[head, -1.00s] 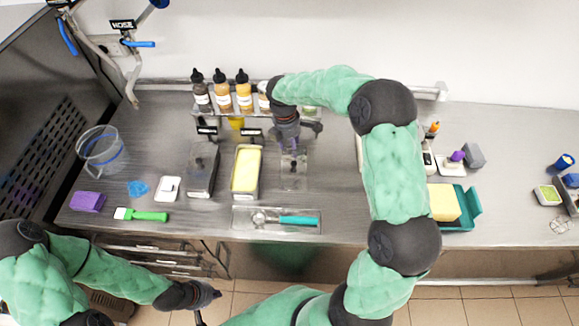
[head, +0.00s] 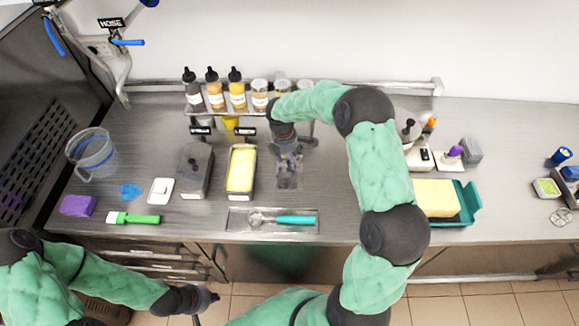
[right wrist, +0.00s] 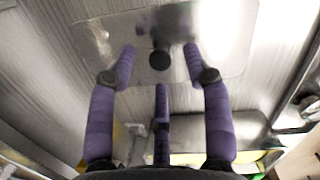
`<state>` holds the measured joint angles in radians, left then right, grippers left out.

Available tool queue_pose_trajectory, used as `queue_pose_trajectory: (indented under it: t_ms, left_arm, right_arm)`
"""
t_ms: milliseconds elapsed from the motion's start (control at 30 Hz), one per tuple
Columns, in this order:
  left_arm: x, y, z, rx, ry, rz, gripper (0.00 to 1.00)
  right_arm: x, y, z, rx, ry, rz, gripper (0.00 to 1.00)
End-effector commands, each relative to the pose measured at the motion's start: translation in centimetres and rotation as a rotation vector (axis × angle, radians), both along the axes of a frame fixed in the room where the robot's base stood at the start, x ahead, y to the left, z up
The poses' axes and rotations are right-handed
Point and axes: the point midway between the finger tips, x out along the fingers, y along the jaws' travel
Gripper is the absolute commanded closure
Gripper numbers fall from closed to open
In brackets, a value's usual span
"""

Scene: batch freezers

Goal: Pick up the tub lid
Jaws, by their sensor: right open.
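The tub lid (head: 288,182) is a flat metal plate lying on the steel counter, right of the open tub of yellow contents (head: 241,168). In the right wrist view the lid (right wrist: 225,55) shows its round black knob (right wrist: 159,60). My right gripper (head: 287,152) is over the lid, open. In the right wrist view its purple fingers (right wrist: 160,62) are spread around the knob, with no visible grip on it. Whether the fingertips touch the plate cannot be told. My left gripper (head: 205,298) is low in front of the counter, away from the lid; its jaws are unclear.
A covered tub (head: 195,170) stands left of the open tub. A bottle rack (head: 215,112) is behind. A tray with a teal-handled scoop (head: 295,219) lies in front of the lid.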

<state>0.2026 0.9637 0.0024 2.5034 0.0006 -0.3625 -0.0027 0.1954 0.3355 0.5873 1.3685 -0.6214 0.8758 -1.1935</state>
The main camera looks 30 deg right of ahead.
Motion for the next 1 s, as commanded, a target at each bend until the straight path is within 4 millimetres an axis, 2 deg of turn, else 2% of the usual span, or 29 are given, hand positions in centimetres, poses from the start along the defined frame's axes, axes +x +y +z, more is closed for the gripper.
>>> queue_pose_trajectory:
  t_ms: [33,100,367,533,567,1000]
  left_arm:
    - [0.0,0.0,-0.2,0.0,0.0,0.0,1.0]
    - [0.0,0.0,-0.3,0.0,0.0,0.0,1.0]
    - [0.0,0.0,-0.3,0.0,0.0,0.0,1.0]
    - [0.0,0.0,-0.3,0.0,0.0,0.0,1.0]
    - [0.0,0.0,-0.3,0.0,0.0,0.0,1.0]
    - [0.0,0.0,-0.3,0.0,0.0,0.0,1.0]
  right_arm:
    - [-0.1,-0.1,-1.0,0.0,0.003,0.001,0.5]
    - [-0.1,-0.2,-1.7,0.0,0.001,0.001,0.5]
    - [0.0,-0.2,-2.0,0.001,-0.002,0.001,0.5]
    - [0.0,-0.2,-2.0,0.001,-0.001,0.001,0.95]
    - [0.0,-0.2,-2.0,0.001,-0.001,0.001,1.0]
    - [0.0,-0.2,-1.8,0.001,-0.001,0.001,1.0]
